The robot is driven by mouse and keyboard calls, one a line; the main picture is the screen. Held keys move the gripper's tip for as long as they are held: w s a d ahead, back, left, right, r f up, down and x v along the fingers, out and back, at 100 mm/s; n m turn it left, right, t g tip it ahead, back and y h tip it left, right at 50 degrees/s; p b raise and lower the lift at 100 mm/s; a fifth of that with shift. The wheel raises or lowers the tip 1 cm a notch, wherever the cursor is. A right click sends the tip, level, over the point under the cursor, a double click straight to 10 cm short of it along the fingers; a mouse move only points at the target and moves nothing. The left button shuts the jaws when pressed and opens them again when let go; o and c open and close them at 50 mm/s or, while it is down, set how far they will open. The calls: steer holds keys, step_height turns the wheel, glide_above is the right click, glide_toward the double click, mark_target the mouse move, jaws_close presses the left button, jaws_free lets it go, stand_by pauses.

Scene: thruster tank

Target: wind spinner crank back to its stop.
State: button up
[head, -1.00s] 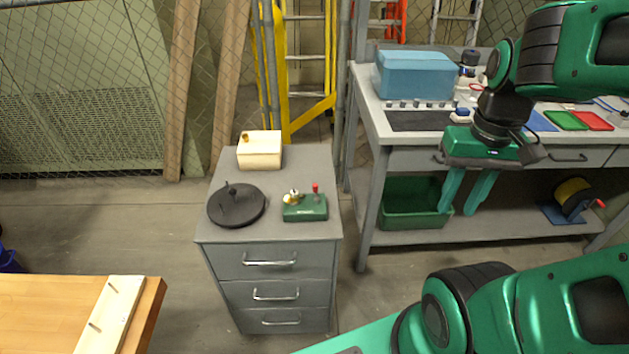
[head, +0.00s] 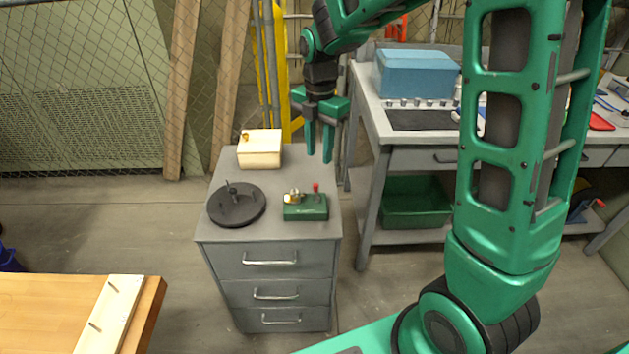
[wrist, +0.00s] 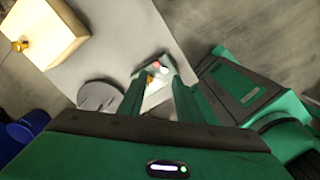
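A black round disc with a short upright peg and a centre knob (head: 237,204) lies on the grey drawer cabinet's left side. Right of it is a small green box (head: 306,208) with a brass part and a red-tipped lever. Which of them is the spinner crank is not clear. My gripper (head: 319,156) is open and empty, pointing down above the cabinet's right back edge, above and behind the green box. In the wrist view, the green box (wrist: 152,73) shows between the fingers, and the disc (wrist: 99,95) is left of them.
A cream box with a brass knob (head: 260,150) stands at the back of the cabinet (head: 268,258). A workbench with a blue box (head: 418,75) is to the right. A reel with a red handle (head: 583,207) on its lower shelf is partly hidden by my arm.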

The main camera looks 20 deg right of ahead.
mark_target(316, 184)
steer(key=shift+n, duration=0.4)
steer(key=f, duration=1.1)
steer(key=shift+w+a+f, duration=0.1)
steer(key=shift+w+a, duration=0.15)
steer(key=shift+a, duration=0.1)
steer(key=shift+c, duration=0.5)
jaws_close()
